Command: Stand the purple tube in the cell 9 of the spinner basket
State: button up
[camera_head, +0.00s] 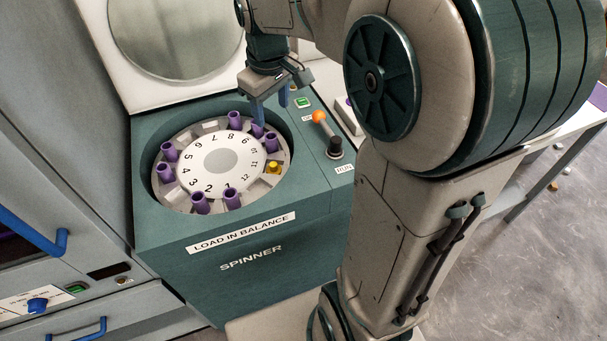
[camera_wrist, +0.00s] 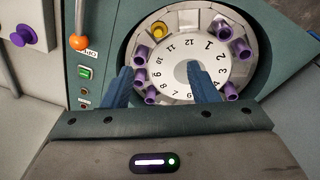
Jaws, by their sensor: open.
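The spinner basket (camera_head: 183,187) is a round ring of numbered cells around a pale disc. Several purple tubes stand in it. The purple tube (camera_head: 258,130) that appears to be in cell 9 stands upright just below my gripper; it also seems to show in the wrist view (camera_wrist: 139,76). My gripper (camera_head: 270,114) is open, its blue fingers apart above the far-right side of the basket. In the wrist view the fingers (camera_wrist: 157,70) reach over the ring and disc. One finger partly covers the tubes near cells 8 and 9, so exact seating and contact cannot be told.
A yellow piece (camera_head: 273,167) sits by cell 11. A lever with an orange knob (camera_head: 319,117) and a green button (camera_head: 302,102) stand right of the bowl. The round lid (camera_head: 178,35) is raised. A pale block with a purple part (camera_wrist: 22,36) lies beyond the lever.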

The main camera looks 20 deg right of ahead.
jog(key=s+f+m, duration=0.2)
jog(key=s, duration=0.6)
jog(key=s+f+m+t, duration=0.1)
jog(key=s+f+m, duration=0.1)
jog(key=s, duration=0.6)
jog(key=shift+s+m, duration=0.3)
jog(key=shift+m, duration=0.5)
jog(key=shift+d, duration=0.15)
